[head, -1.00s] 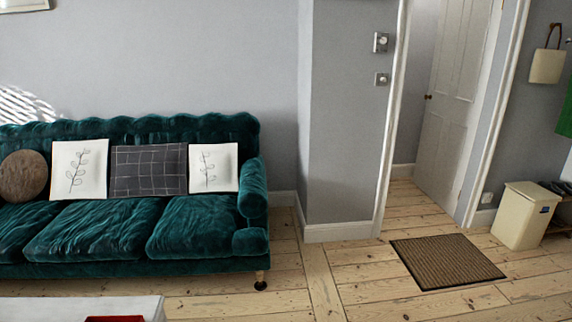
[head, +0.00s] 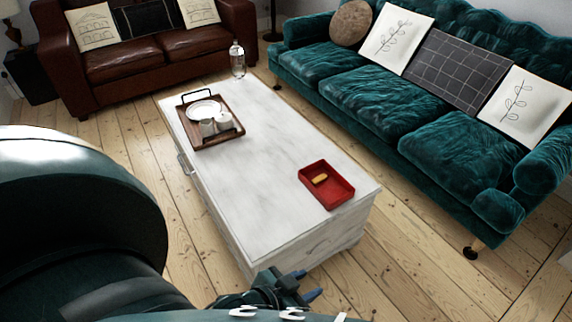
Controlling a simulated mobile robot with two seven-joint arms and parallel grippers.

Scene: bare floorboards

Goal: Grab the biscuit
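The biscuit (head: 320,179) is small and golden-yellow. It lies in a red tray (head: 341,194) near the right end of the white coffee table (head: 262,165). My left gripper (head: 306,285) is at the bottom centre of the head view, in front of the table's near right end and well apart from the tray. Its two blue fingertips are spread with nothing seen between them. My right gripper is not in view.
A wooden tray (head: 183,139) with a plate and cups stands at the table's far left. A glass bottle (head: 238,60) is behind it. A teal sofa (head: 400,105) flanks the table; a brown sofa (head: 145,62) stands beyond. The table's middle is clear.

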